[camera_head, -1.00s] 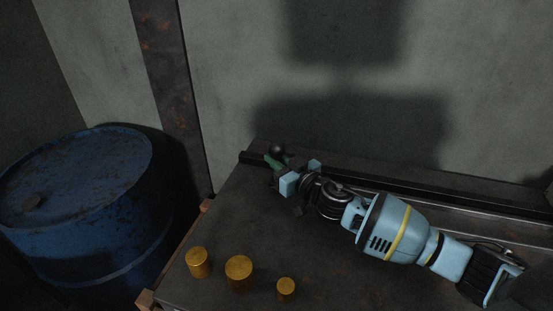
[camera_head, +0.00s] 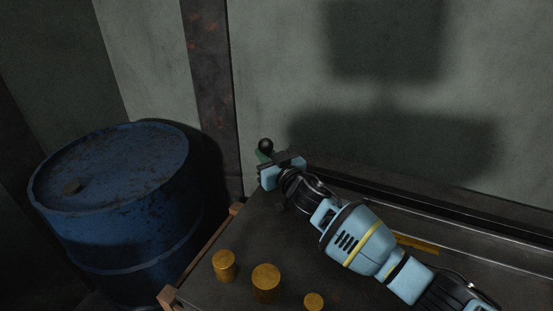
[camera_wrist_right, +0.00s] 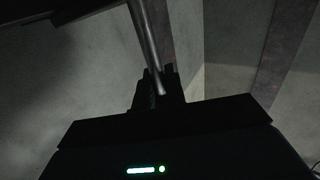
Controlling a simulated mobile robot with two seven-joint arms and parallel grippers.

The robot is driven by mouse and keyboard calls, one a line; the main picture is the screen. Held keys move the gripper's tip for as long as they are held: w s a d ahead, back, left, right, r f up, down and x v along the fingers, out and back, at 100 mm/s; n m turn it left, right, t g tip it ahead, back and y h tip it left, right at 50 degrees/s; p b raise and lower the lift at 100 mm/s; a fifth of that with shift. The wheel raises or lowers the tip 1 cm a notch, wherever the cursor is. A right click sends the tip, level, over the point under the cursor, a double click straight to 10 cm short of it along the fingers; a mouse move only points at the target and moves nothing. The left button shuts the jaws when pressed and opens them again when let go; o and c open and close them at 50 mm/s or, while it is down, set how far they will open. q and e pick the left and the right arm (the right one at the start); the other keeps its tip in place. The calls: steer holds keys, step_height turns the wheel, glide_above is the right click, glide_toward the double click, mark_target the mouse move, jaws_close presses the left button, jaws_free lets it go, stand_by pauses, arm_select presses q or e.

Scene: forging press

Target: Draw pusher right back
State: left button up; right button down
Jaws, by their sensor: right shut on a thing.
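The pusher's black ball knob (camera_head: 265,145) stands at the left end of the bench, with a small green part (camera_head: 262,156) below it. My right gripper (camera_head: 275,171) is at the knob's stem, shut on the pusher handle, and hides most of it. In the right wrist view a metal rod (camera_wrist_right: 146,40) runs down between the dark fingers (camera_wrist_right: 157,88). The rest of the pusher is hidden or too dark to tell. My left gripper is not in view.
A dark rail (camera_head: 440,203) runs along the bench's back by the wall. A yellow bar (camera_head: 417,244) lies behind my right forearm. Brass cylinders stand at the front: left (camera_head: 224,266), middle (camera_head: 266,282), right (camera_head: 314,302). A blue barrel (camera_head: 115,195) stands left of the bench.

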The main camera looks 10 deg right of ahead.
steer(key=shift+w+r, duration=0.1)
steer(key=shift+r, duration=0.45)
steer(key=c, duration=1.8)
jaws_free()
steer(key=shift+a, duration=0.1)
steer(key=shift+o, duration=1.3)
steer(key=shift+w+a+f, duration=0.1)
steer(key=shift+f, duration=0.05)
steer(key=shift+f, duration=0.15)
steer(key=shift+s+d, duration=0.3)
steer(key=shift+s, duration=0.35)
steer(key=v, duration=0.6)
steer(key=shift+s+p, duration=0.15)
steer(key=shift+p, duration=0.25)
steer(key=shift+d, duration=0.1)
